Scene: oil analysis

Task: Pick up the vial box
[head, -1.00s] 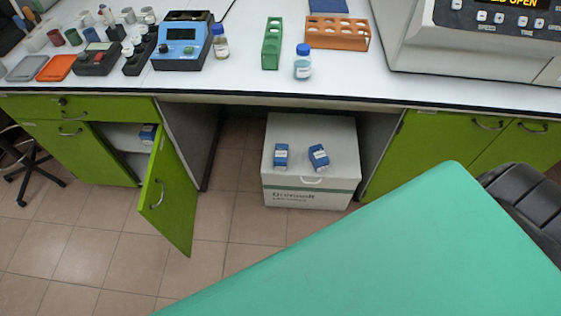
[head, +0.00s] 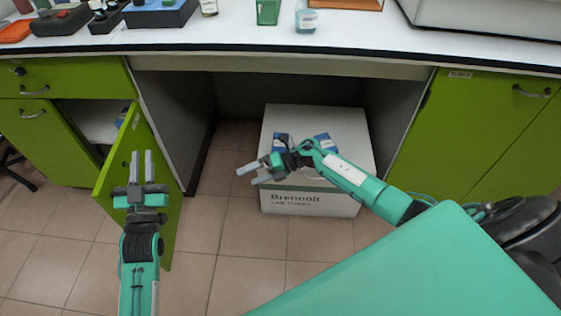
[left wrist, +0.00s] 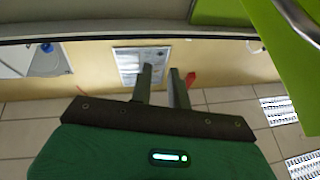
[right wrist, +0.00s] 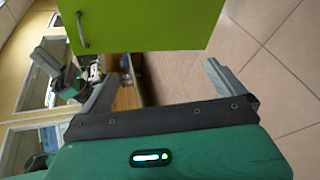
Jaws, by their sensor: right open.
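Two small blue-and-white boxes stand on a large white carton under the bench in the head view: a left box (head: 281,139) and a right box (head: 323,143). My right arm partly covers both. Another blue item (head: 122,117) shows partly inside the open cabinet, mostly hidden by its door. My right gripper (head: 247,176) is open and empty, left of the boxes and in front of the carton. My left gripper (head: 141,153) is raised in front of the cabinet door, its fingers apart with nothing between them. I cannot tell which box is the vial box.
The white carton (head: 292,200) stands on the tiled floor under the bench (head: 280,42). The green cabinet door (head: 110,180) hangs open at the left. Closed green cabinets (head: 470,130) flank the right. Bottles and racks stand on the bench top.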

